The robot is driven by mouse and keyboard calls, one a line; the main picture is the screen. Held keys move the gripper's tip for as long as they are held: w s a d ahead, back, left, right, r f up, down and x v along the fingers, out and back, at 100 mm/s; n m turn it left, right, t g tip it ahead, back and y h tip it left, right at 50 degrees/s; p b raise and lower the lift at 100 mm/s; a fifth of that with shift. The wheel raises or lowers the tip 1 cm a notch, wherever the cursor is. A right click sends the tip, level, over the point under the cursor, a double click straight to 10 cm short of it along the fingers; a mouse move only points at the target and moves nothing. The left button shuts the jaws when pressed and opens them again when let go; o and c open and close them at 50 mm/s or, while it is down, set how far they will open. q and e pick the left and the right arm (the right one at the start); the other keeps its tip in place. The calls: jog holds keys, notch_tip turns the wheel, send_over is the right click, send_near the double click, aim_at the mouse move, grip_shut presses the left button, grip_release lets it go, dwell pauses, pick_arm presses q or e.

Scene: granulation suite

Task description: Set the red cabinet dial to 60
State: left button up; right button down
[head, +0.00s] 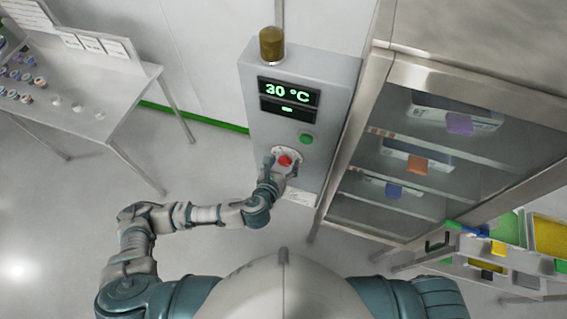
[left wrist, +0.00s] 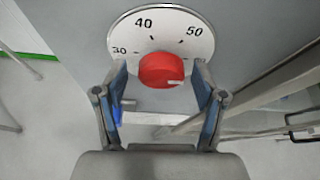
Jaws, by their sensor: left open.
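The red dial (head: 285,160) sits low on the front of the grey cabinet (head: 318,78). In the left wrist view the red dial (left wrist: 160,69) is in front of a round white scale plate (left wrist: 190,21) marked 30, 40 and 50; the rest of the scale is hidden or cut off. A small pale mark shows at the dial's lower right. The cabinet's display (head: 288,92) reads 30 °C. My left gripper (head: 283,167) is open, with one finger on each side of the dial; contact cannot be told. My right gripper is out of view.
A green button (head: 306,139) is above the dial, and a brown beacon (head: 271,44) tops the cabinet. A glass-fronted cupboard (head: 384,147) stands close on the right. A white table (head: 99,77) with small items is at left; the floor between is clear.

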pick_arm(q)
jog(key=v, duration=0.7)
jog(key=shift+s+a, duration=0.2)
